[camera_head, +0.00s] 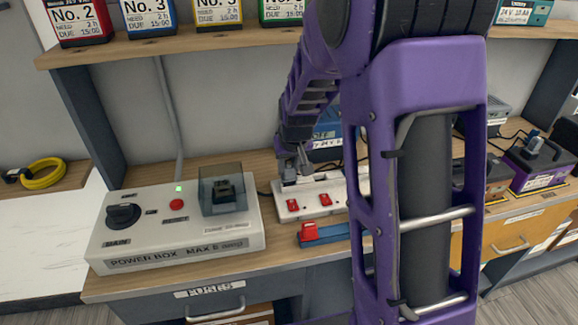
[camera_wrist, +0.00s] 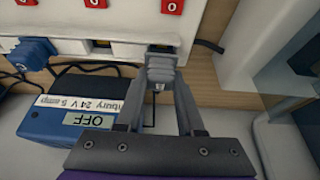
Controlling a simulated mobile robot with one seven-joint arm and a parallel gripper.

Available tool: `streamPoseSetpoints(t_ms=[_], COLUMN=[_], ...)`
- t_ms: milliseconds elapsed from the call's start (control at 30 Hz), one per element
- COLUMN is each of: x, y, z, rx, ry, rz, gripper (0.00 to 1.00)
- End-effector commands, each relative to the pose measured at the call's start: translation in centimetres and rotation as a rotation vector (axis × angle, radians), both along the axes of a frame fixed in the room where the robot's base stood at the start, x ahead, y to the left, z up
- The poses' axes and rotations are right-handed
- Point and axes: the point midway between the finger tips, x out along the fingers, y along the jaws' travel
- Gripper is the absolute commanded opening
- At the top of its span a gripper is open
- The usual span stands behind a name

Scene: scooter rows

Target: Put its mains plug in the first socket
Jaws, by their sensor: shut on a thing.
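My gripper (camera_wrist: 160,82) is shut on a grey mains plug (camera_wrist: 161,66), with one finger on each side. The plug is at the end socket of the white socket strip (camera_wrist: 112,46), its front close to or touching the dark opening; I cannot tell how far in it is. In the head view, my gripper (camera_head: 292,168) is over the left end of the strip (camera_head: 318,209), and my arm hides the right part. A blue charger (camera_wrist: 75,118), marked 24 V 5 amp with OFF on its display, lies beside the strip.
A blue plug (camera_wrist: 33,50) sits at another place along the strip. The power box (camera_head: 165,230) with a green light stands left of the strip. A blue thing with a red part (camera_head: 322,234) lies in front. More chargers (camera_head: 535,165) stand at right.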

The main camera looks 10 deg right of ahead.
Motion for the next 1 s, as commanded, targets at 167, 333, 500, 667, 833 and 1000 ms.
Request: streamPoseSetpoints(t_ms=[167,333,500,667,833,1000], x=[0.0,0.0,0.0,0.0,0.0,0.0], y=[0.0,0.0,0.0,0.0,0.0,0.0], z=[-0.5,-0.8,-1.1,-1.2,-1.2,-1.2], rx=[0.000,0.000,0.000,0.000,0.000,0.000], ry=[0.000,0.000,0.000,-0.001,0.000,0.000], rz=[0.000,0.000,0.000,0.000,0.000,0.000], gripper=[0.00,0.00,0.00,0.44,0.72,0.72])
